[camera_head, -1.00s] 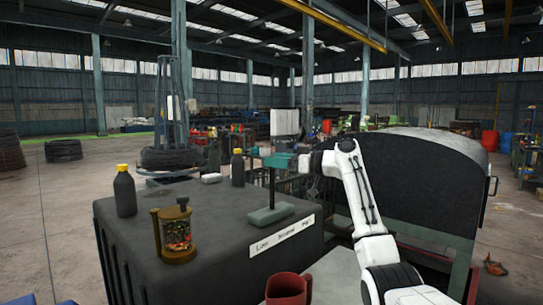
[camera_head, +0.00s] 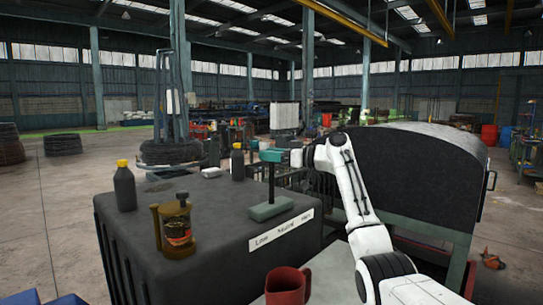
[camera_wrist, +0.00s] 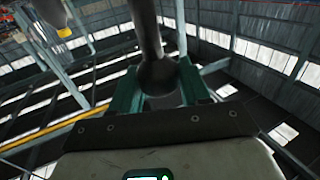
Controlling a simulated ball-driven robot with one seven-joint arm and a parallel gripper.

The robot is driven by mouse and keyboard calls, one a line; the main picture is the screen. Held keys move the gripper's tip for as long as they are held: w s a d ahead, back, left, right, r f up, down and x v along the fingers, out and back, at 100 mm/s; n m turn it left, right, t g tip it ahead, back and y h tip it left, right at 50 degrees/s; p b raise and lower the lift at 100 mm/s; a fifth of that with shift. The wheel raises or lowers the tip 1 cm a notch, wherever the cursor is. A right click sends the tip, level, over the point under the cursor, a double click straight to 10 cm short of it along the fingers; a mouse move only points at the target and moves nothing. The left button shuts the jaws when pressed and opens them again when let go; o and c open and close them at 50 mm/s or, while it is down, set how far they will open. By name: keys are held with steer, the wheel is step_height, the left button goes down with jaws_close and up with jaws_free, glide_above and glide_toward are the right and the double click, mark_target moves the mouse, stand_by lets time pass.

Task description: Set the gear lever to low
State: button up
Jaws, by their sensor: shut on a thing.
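The gear lever (camera_head: 271,184) is a thin dark stem rising from a grey-green base (camera_head: 271,209) on top of a dark cabinet. In the head view it looks close to upright, near the middle of the base. A white label (camera_head: 281,231) on the cabinet's edge reads Low, Neutral, High from left to right. My gripper (camera_head: 269,156) is at the lever's top, reaching in from the right. In the wrist view, the green fingers (camera_wrist: 160,84) are shut around the lever's dark round knob (camera_wrist: 158,74). The fingers partly hide the knob.
On the cabinet stand a dark yellow-capped bottle (camera_head: 124,187), a second such bottle (camera_head: 238,163), a brass lantern-like jar (camera_head: 175,228) and a small white item (camera_head: 211,172). A red mug (camera_head: 288,286) is in front. A large dark rounded housing (camera_head: 415,185) stands right of the lever.

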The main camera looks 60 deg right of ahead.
jaws_close()
steer(key=w+a+f+n+g+h+b, duration=0.1)
steer(key=w+a+f+n+g+b, duration=0.1)
steer(key=a+n+b, duration=0.2)
steer(key=shift+a+f+n+b, duration=0.15)
steer(key=shift+a+n+b, duration=0.25)
steer(key=shift+a+b, duration=1.4)
steer(key=shift+a+p, duration=0.4)
steer(key=o, duration=0.9)
jaws_free()
steer(key=shift+a, duration=0.1)
steer(key=shift+c, duration=0.2)
